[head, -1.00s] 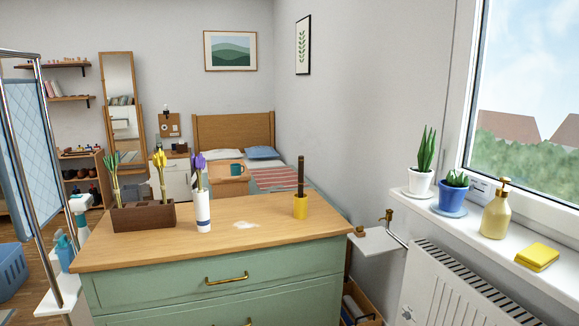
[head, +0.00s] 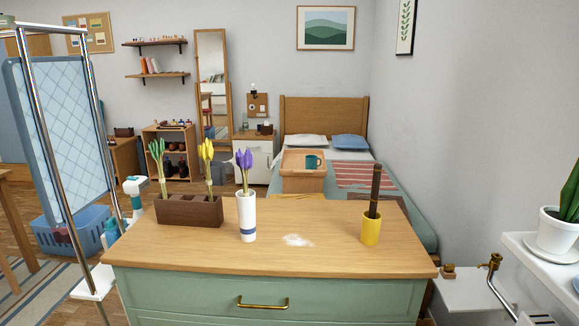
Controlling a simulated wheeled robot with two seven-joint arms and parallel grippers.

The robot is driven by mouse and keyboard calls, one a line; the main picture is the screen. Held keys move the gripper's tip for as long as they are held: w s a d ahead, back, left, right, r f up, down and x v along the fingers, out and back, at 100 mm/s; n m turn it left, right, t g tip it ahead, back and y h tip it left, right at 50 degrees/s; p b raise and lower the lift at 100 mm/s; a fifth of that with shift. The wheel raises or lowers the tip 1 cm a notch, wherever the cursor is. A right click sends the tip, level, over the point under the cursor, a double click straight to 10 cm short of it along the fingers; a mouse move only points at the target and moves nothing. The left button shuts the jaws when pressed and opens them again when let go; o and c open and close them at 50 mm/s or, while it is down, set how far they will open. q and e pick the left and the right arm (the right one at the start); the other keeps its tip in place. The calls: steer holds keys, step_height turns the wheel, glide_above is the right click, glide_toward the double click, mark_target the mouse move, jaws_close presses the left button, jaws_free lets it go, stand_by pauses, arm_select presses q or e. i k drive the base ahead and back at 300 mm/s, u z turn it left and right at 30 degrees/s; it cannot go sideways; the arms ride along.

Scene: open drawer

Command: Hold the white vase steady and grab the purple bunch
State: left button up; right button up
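The white vase (head: 247,215) stands upright on the wooden top of the green dresser, a little left of its middle. It has a blue band near its base. The purple bunch (head: 245,160) stands in the vase, its flowers above the rim and its stems going down inside. Neither of my grippers shows in the head view, and nothing touches the vase or the bunch.
A brown divided box (head: 190,212) with green and yellow bunches stands left of the vase. A white powdery patch (head: 298,240) lies right of it. A yellow cup (head: 371,229) holds a dark stick. A metal rack (head: 40,110) stands left of the dresser (head: 200,298).

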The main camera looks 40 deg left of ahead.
mark_target(245, 162)
steer(key=u, duration=0.7)
steer(key=i, duration=0.8)
steer(key=u, duration=0.95)
